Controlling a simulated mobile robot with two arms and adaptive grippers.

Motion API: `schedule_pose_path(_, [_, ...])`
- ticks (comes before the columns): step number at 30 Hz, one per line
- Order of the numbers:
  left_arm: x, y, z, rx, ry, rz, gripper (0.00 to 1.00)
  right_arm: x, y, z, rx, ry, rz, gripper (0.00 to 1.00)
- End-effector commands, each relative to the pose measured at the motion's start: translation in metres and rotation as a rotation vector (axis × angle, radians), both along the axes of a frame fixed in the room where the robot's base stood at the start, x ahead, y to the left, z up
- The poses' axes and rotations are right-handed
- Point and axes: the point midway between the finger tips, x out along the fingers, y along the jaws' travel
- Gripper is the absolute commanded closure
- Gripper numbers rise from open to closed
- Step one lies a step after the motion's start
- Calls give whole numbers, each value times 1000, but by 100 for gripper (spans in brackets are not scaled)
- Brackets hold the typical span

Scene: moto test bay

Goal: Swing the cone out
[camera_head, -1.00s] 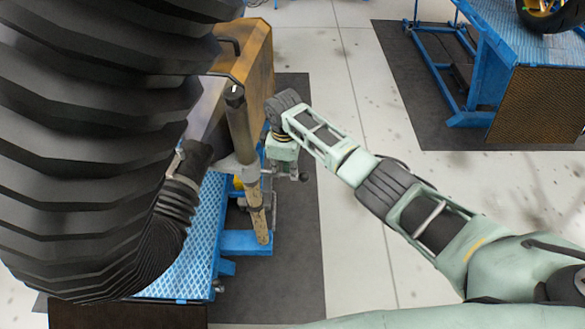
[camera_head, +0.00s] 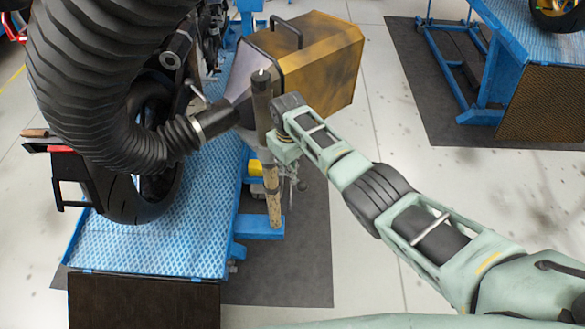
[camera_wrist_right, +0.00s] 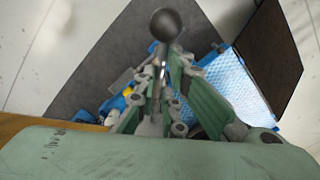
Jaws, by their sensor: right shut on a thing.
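The cone (camera_head: 318,68) looks like a boxy, stained brown-yellow hood with a handle on top. Its grey end narrows toward a thick black ribbed hose (camera_head: 100,85). It sits beside an upright post (camera_head: 264,110) in the head view. My right gripper (camera_head: 288,160) is just right of the post, below the cone, with its fingers partly hidden by my wrist. The right wrist view shows its fingers closed around a thin metal lever (camera_wrist_right: 159,70) with a dark ball knob (camera_wrist_right: 165,25). My left gripper is not in view.
A blue textured platform (camera_head: 150,245) with a motorcycle tyre (camera_head: 140,205) lies left of the post. Another blue bench (camera_head: 490,70) stands at the upper right. A dark mat (camera_head: 300,265) covers floor below my arm; pale floor to the right is clear.

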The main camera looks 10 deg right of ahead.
Motion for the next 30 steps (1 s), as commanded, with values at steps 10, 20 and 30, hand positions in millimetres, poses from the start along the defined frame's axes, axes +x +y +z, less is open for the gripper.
schedule_pose_path(10, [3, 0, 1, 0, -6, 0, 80, 1, -1, 0, -4, -2, -23, 100])
schedule_pose_path(20, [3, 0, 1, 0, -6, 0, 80, 1, -1, 0, -3, -3, -21, 78])
schedule_pose_path(30, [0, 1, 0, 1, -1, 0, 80, 1, 0, 1, -1, -1, -18, 75])
